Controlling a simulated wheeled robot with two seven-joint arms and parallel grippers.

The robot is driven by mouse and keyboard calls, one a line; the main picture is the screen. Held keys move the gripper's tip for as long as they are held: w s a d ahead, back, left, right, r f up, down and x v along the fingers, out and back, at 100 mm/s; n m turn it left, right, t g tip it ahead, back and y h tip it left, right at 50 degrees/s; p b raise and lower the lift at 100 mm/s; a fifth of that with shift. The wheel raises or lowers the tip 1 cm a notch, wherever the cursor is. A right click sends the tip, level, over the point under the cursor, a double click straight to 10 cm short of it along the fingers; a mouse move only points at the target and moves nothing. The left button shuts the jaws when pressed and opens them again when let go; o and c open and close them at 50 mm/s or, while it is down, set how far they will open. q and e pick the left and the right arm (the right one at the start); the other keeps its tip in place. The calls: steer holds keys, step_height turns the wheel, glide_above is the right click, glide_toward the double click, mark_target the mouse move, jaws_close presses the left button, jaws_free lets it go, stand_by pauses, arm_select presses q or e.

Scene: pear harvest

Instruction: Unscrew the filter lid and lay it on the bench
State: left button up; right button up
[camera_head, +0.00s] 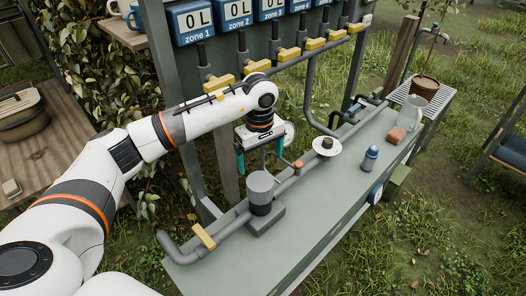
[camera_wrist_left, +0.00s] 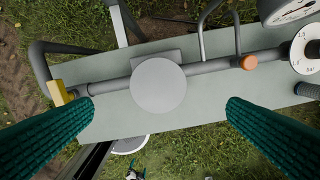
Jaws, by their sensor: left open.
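The filter is a grey upright cylinder standing in the pipe run on the bench (camera_head: 325,215). Its lid (camera_head: 260,184) is the lighter grey round top, sitting on a darker body (camera_head: 262,210). In the left wrist view the lid (camera_wrist_left: 158,87) is a plain grey disc near the middle, hiding most of the body. My left gripper (camera_head: 259,168) is open and empty, its teal fingers pointing down above and behind the lid. In the wrist view the fingers (camera_wrist_left: 160,104) lie wide apart on either side of the lid, not touching it. My right gripper is not in view.
Beside the filter are a yellow valve handle (camera_head: 203,236), an orange knob (camera_head: 298,165), a white dial with a black knob (camera_head: 327,146) and a round gauge (camera_wrist_left: 291,9). A blue bottle (camera_head: 371,158) stands farther along. The bench's front strip is bare.

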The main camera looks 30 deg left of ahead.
mark_target(260, 181)
arm_select(q)
steer(key=shift+s+a+f+p, duration=0.1)
steer(key=shift+f+p, duration=0.2)
steer(key=shift+f, duration=0.25)
step_height(260, 181, down, 10)
steer(key=p, duration=0.3)
steer(key=shift+r, duration=0.1)
steer(key=shift+f, duration=0.5)
